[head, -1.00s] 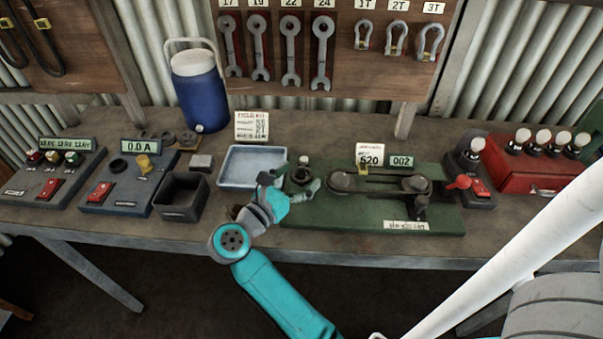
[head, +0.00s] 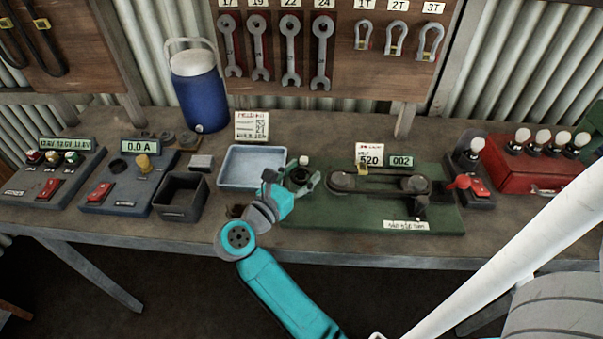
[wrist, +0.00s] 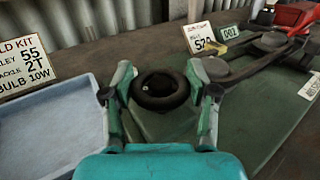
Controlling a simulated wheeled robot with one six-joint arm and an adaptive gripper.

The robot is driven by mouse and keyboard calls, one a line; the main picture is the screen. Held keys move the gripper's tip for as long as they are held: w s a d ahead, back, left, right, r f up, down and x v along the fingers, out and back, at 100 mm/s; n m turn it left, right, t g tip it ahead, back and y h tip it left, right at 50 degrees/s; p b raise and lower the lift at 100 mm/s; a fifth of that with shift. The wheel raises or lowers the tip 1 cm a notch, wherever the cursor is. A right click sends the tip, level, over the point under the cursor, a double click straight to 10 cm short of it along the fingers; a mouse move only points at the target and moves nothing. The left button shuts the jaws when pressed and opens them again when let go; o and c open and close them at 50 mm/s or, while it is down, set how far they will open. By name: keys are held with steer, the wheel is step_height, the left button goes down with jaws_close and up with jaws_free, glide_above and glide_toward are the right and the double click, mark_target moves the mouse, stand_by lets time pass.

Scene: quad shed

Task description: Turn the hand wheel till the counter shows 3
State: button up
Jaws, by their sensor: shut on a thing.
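The hand wheel (head: 299,177) is a small dark ring at the left end of the green board (head: 330,222). A pale knob (head: 304,160) shows at its far side. My gripper (head: 292,181) reaches it from the front, with one finger on each side. In the wrist view the wheel (wrist: 160,92) sits between the two teal fingers of my gripper (wrist: 160,78), which is shut on it. The counter (head: 401,161) reads 002, and it also shows in the wrist view (wrist: 229,32).
A card reading 520 (head: 369,160) stands beside the counter. A belt drive (head: 380,183) lies right of the wheel. A blue-grey tray (head: 252,184) is close on the left. A white diagonal bar (head: 500,255) crosses the front right.

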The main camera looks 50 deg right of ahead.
steer(key=shift+t, duration=0.4)
steer(key=n+t+y, duration=0.1)
steer(key=n+t, duration=0.1)
steer(key=t, duration=0.1)
steer(key=n+t+y, duration=0.2)
steer(key=n+t, duration=0.1)
steer(key=t, duration=0.1)
steer(key=shift+s+n, duration=0.15)
steer(key=shift+n, duration=0.15)
steer(key=shift+n+t+y, duration=1.6)
steer(key=shift+t+y, duration=0.1)
steer(key=shift+t, duration=0.4)
steer(key=shift+n+t+y, duration=0.5)
steer(key=shift+y, duration=0.1)
steer(key=o, duration=1.2)
steer(key=v, duration=1.1)
steer(key=shift+s+a, duration=0.25)
steer(key=shift+a, duration=0.1)
